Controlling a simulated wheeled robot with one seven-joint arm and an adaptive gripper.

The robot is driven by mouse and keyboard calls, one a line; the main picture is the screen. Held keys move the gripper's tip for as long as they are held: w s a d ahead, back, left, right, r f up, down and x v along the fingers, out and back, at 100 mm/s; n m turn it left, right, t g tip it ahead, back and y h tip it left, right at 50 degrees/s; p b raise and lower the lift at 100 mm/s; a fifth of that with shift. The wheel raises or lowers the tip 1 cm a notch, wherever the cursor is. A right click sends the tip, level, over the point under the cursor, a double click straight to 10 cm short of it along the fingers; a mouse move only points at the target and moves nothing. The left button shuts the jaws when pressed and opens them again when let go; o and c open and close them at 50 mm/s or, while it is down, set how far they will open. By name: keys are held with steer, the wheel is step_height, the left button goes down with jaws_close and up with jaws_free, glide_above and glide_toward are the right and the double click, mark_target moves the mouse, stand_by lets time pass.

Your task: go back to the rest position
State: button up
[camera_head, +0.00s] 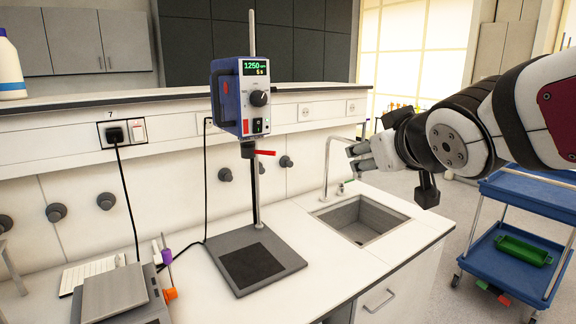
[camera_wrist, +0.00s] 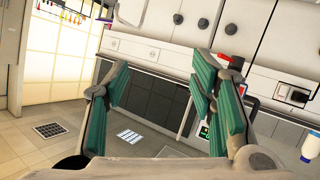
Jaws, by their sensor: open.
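My gripper (camera_head: 360,156) is at the right in the head view, raised above the sink. My arm reaches in from the right edge. In the wrist view my gripper (camera_wrist: 160,92) has its two green-padded fingers spread wide apart. Nothing is between them, so it is open and empty. The fingers appear clear of the bench and the stirrer.
A blue overhead stirrer (camera_head: 240,97) stands on a dark base plate (camera_head: 283,252). The sink (camera_head: 375,238) with a tap (camera_head: 326,170) lies below my gripper. A balance (camera_head: 115,292) is front left. A blue trolley (camera_head: 520,255) stands at the right.

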steer(key=s+d+f+m+g, duration=0.2)
steer(key=s+f+g, duration=0.2)
steer(key=s, duration=0.7)
steer(key=s+d+f+m+g, duration=0.2)
steer(key=s+f+g, duration=0.2)
steer(key=s+f, duration=0.4)
steer(key=s, duration=0.4)
steer(key=shift+f+h, duration=0.4)
steer(key=shift+d, duration=0.1)
